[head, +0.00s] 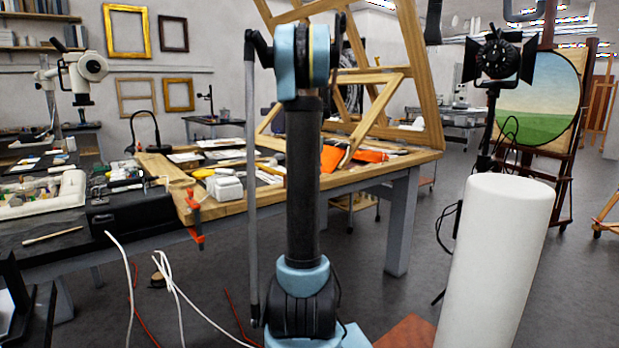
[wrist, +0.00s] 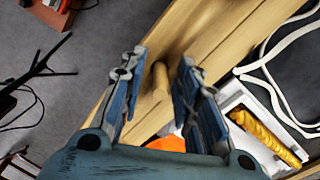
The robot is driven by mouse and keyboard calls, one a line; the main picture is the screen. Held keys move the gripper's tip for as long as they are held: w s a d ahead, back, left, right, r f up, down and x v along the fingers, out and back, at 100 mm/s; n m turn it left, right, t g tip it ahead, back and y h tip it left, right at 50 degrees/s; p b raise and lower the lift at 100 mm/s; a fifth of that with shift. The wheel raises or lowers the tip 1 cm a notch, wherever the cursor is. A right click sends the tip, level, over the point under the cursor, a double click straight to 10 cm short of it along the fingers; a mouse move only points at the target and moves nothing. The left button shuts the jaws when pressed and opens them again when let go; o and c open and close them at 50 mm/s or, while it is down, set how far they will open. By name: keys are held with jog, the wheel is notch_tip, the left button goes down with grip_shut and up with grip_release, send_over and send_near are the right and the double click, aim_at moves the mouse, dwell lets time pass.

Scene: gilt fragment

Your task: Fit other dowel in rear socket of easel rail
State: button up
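In the wrist view, my gripper (wrist: 159,72) has its two blue fingers apart. A short wooden dowel (wrist: 160,79) shows between them, with visible gaps on both sides. The dowel lies beside or against a pale wooden rail (wrist: 222,36); I cannot tell whether it sits in a socket. No socket hole is clear. In the head view, the wooden easel frame (head: 432,85) stands tilted on the workbench (head: 385,172). My own arm covers part of it, and my gripper cannot be made out there.
An orange item (head: 345,158) lies under the easel frame. In the wrist view, a white tray (wrist: 228,91) holds a gilt fragment (wrist: 262,132), with white cords (wrist: 272,52) nearby. A red clamp (head: 194,218) grips the bench edge. A white cylinder (head: 497,265) and a lamp (head: 492,60) stand right.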

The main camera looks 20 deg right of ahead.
notch_tip(320, 180, up, 12)
dwell(0.6)
jog(key=s+a+f+n+t, duration=0.1)
jog(key=s+a+f+n, duration=0.1)
jog(key=s+a+f, duration=0.5)
jog(key=s+a+f+n, duration=0.2)
jog(key=s+a+n, duration=0.1)
jog(key=s+a, duration=0.8)
jog(key=s+a+f+n, duration=0.2)
jog(key=s+f, duration=0.8)
jog(key=s+a+f+n+t, duration=0.1)
jog(key=s+a+f+n, duration=0.1)
jog(key=s+f, duration=0.7)
jog(key=shift+s+a+f, duration=0.15)
jog(key=shift+s+f, duration=0.2)
jog(key=shift+f, duration=0.1)
